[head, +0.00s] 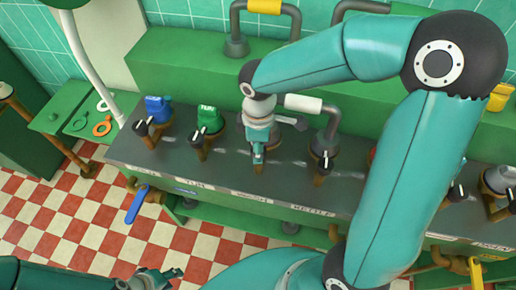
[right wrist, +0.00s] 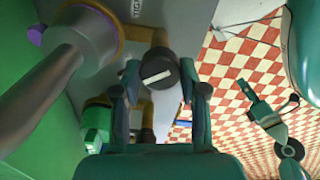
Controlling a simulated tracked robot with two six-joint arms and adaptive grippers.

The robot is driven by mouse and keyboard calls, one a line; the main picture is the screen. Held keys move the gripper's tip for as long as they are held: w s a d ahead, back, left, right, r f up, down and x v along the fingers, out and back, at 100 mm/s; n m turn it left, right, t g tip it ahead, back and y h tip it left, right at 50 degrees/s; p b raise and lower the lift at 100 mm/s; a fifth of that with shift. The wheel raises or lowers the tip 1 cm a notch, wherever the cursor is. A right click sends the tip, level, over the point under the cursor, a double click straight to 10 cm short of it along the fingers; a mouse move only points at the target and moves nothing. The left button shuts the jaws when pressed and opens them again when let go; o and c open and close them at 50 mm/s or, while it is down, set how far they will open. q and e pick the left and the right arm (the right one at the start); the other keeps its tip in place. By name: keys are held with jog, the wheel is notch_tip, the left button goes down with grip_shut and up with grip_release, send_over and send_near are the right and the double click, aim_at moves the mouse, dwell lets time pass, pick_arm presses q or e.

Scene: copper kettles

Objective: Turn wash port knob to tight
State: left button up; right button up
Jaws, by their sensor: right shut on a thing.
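The wash port stands third from the left on the dark panel (head: 230,180), mostly hidden by my right arm in the head view. In the right wrist view its round black knob (right wrist: 157,73) shows a white pointer line, nearly level and slightly tilted. My right gripper (head: 258,158) is over the knob, shut on it, with one finger on each side in the right wrist view (right wrist: 158,80). Lettering that seems to read TIGHT (right wrist: 135,10) lies near the top of that view. My left gripper (head: 158,280) is low in the head view, over the floor, away from the panel; its jaws are unclear.
A blue-topped port (head: 157,107) and a green-topped port (head: 209,118) stand left of the wash port. A kettle port knob (head: 323,160) is to its right, with a grey pipe close by. A blue lever (head: 137,205) hangs below the panel front.

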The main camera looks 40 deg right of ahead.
jog(key=m+b, duration=0.2)
jog(key=m, duration=0.2)
jog(key=shift+m+b, duration=0.55)
jog(key=shift+m, duration=1.05)
jog(key=o, duration=1.1)
jog(key=shift+o, duration=0.2)
jog(key=shift+r, duration=0.1)
notch_tip(320, 180, up, 12)
